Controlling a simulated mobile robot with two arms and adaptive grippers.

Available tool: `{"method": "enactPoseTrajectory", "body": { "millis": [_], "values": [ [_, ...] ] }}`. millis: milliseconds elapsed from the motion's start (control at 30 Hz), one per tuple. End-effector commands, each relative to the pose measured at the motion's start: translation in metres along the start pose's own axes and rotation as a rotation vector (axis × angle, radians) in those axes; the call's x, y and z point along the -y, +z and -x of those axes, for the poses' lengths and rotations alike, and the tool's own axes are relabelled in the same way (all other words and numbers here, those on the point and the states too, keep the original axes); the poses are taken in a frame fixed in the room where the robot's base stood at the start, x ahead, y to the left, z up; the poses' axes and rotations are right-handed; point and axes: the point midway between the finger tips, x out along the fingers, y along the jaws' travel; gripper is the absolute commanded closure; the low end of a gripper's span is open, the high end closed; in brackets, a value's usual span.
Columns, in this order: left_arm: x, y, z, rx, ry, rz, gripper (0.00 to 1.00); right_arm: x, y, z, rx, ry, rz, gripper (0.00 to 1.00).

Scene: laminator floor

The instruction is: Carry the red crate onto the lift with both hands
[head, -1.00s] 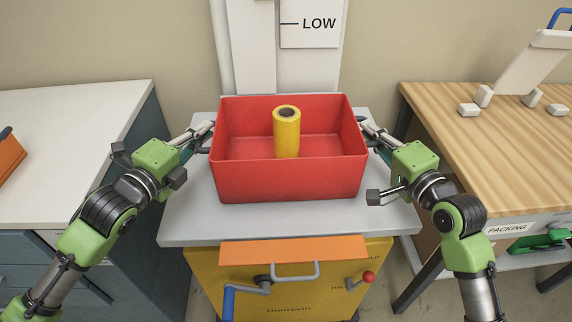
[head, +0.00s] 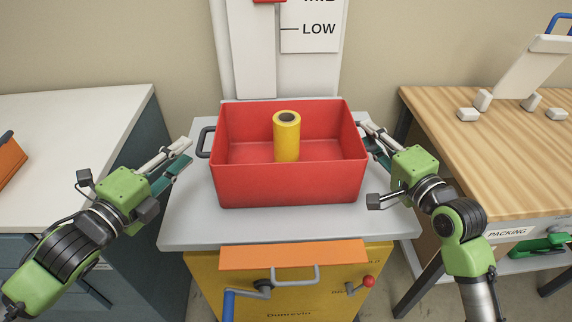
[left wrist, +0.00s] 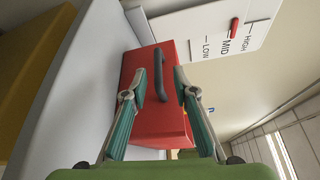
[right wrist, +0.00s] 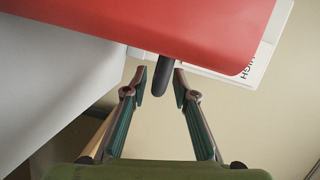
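The red crate (head: 288,185) sits upright on the grey lift platform (head: 190,225). A yellow roll (head: 286,140) stands inside it. My left gripper (head: 184,153) is open and apart from the crate, to the left of its black left handle (head: 204,142). In the left wrist view that handle (left wrist: 159,75) shows ahead, between the spread fingers. My right gripper (head: 370,138) is at the crate's right side. In the right wrist view its fingers (right wrist: 163,80) are spread, with the black right handle (right wrist: 162,75) between their tips and a gap on each side.
A white counter (head: 70,130) stands at the left and a wooden packing table (head: 490,150) at the right. The lift's orange front edge (head: 290,253) has a crank (head: 240,295) below it. A LOW/MID/HIGH scale (left wrist: 225,40) is on the mast behind.

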Motion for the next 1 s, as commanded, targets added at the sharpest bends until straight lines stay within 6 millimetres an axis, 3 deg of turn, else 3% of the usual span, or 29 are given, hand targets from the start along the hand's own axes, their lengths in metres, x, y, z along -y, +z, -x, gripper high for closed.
{"method": "enactPoseTrajectory", "body": {
  "millis": [300,633,767,1000],
  "values": [
    [-0.002,0.000,0.034,0.001,0.003,0.001,0.74,0.000,0.000,0.000,0.000,0.000,0.000,0.74],
    [0.000,0.000,0.044,0.001,0.000,-0.001,0.74,-0.001,0.000,0.005,0.000,0.001,0.000,0.74],
    [0.000,0.000,0.044,0.001,0.000,-0.001,0.74,-0.001,0.000,0.023,0.000,0.002,0.000,0.74],
    [0.000,0.000,0.044,0.001,0.000,-0.001,0.74,-0.002,0.001,0.073,0.001,0.005,0.001,0.74]
  ]
}}
